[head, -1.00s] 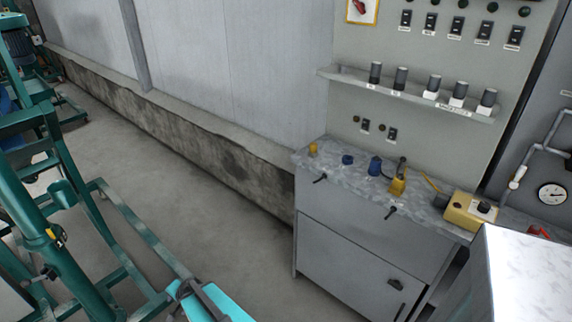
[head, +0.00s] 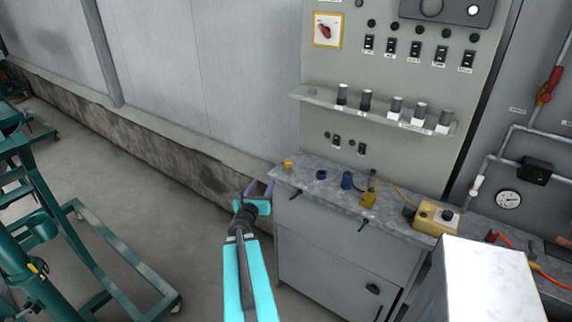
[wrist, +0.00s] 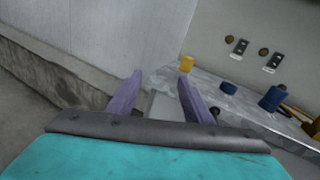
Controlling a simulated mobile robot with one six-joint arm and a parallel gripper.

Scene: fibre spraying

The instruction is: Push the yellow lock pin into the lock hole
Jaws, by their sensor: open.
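A small yellow cylinder (head: 287,164), which may be the yellow lock pin, stands at the left end of the grey counter. It also shows in the wrist view (wrist: 187,63), just beyond the right fingertip. My gripper (head: 259,187) has purple fingers and is at the counter's left front corner, left of and nearer than the cylinder. In the wrist view my gripper (wrist: 161,77) is open, with nothing held between its fingers. I cannot make out a lock hole in either view.
The counter (head: 400,220) also bears a dark blue cap (head: 321,175), a blue plug (head: 347,180), a yellow connector (head: 369,198) and a yellow box (head: 435,218). A panel with a shelf (head: 380,111) rises behind it. A green frame (head: 110,255) stands left; the floor between is clear.

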